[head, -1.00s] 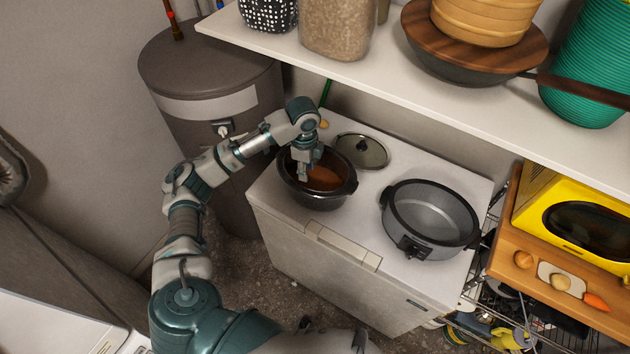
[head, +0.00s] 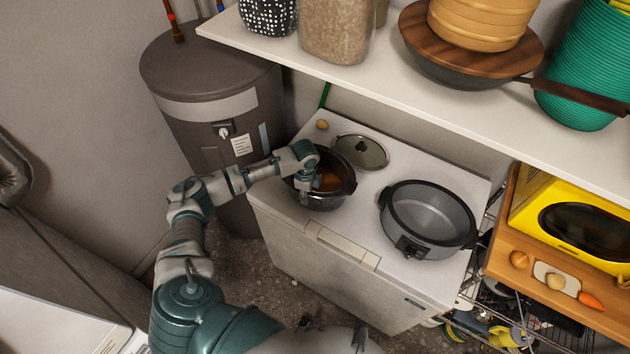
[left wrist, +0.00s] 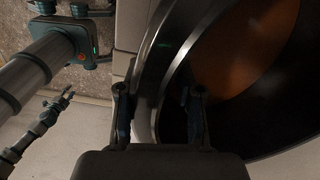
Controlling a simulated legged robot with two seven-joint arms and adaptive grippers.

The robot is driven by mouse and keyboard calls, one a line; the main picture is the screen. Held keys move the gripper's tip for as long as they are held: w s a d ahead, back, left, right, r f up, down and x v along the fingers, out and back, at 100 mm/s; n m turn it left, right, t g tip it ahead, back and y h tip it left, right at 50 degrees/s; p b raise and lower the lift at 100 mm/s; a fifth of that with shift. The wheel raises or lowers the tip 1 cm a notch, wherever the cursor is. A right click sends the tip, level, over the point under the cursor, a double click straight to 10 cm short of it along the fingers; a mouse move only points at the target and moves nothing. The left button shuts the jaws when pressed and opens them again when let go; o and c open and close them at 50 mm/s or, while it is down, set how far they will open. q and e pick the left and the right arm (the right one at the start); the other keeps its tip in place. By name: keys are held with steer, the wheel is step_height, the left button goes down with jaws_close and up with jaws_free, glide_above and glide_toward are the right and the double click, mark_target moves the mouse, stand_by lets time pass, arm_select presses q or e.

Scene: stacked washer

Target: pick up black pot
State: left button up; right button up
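The black pot (head: 322,201) stands on the white chest top, with orange-brown contents inside. My left gripper (head: 305,184) is at the pot's left side, low at its rim; the arm partly hides that side. In the left wrist view, the fingers of my left gripper (left wrist: 160,115) are apart, one outside and one inside the pot's wall (left wrist: 152,85). The rim lies between them with a visible gap. A small gripper, seemingly my right one (left wrist: 62,100), shows at the far left of the wrist view, away from the pot, its fingers looking spread.
A glass lid (head: 361,152) lies behind the pot. A grey electric pan (head: 430,218) stands to its right on the chest (head: 345,272). A white shelf (head: 400,85) overhangs the back. A dark cylindrical tank (head: 210,100) stands at left.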

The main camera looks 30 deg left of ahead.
arm_select(q)
step_height(320, 180, down, 2)
steer(key=shift+d, duration=0.1)
steer(key=shift+c, duration=0.2)
jaws_close()
steer(key=shift+w+r, duration=0.1)
steer(key=shift+r, duration=0.05)
